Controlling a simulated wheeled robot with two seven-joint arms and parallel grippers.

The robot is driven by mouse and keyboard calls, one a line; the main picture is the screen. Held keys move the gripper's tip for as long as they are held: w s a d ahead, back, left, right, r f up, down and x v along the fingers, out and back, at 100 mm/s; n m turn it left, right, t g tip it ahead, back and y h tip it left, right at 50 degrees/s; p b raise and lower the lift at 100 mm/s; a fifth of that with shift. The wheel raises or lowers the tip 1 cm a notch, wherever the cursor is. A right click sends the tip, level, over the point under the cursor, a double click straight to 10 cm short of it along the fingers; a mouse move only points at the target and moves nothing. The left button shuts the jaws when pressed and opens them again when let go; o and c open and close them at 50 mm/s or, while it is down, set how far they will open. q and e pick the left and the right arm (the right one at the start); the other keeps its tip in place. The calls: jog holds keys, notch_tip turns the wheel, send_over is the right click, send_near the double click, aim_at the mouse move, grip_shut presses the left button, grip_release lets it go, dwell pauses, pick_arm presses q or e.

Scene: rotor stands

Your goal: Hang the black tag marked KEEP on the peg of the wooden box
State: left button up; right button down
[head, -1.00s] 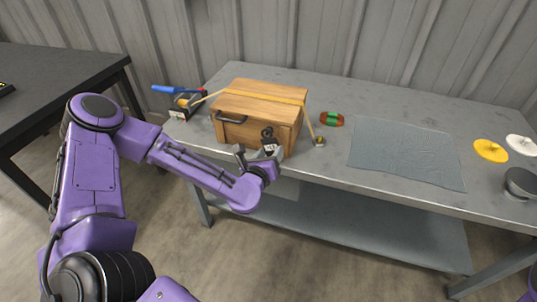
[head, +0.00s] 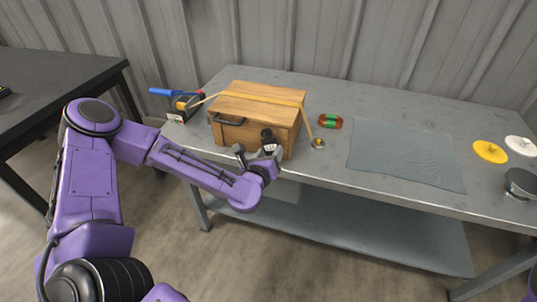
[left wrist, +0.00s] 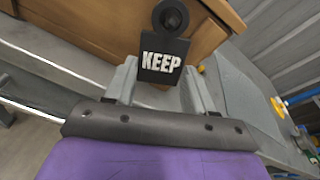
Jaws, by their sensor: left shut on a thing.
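The wooden box (head: 232,134) stands on the grey bench, with a dark handle on its front and a tan strap (head: 260,97) over its lid. The black KEEP tag (head: 270,148) is at the right part of the box's front. In the left wrist view the tag (left wrist: 160,64) reads KEEP, and its ring end lines up with the dark round peg (left wrist: 171,18). The ring appears around the peg or just before it; I cannot tell which. My left gripper (head: 259,157) is shut on the tag's lower part. My right gripper is out of view.
A strap tensioner with a blue handle (head: 175,91) sits left of the box. A strap anchor (head: 318,143) and a red-green object (head: 329,121) are to its right. A grey mat (head: 405,152), yellow disc (head: 490,152) and white disc (head: 521,145) lie farther right.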

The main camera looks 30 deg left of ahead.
pick_arm(q)
jog(key=shift+f+b, duration=0.25)
jog(key=shift+b, duration=0.05)
jog(key=o, duration=0.9)
jog(key=shift+r, duration=0.1)
jog(key=shift+p+v, duration=0.65)
jog(key=shift+v, duration=3.85)
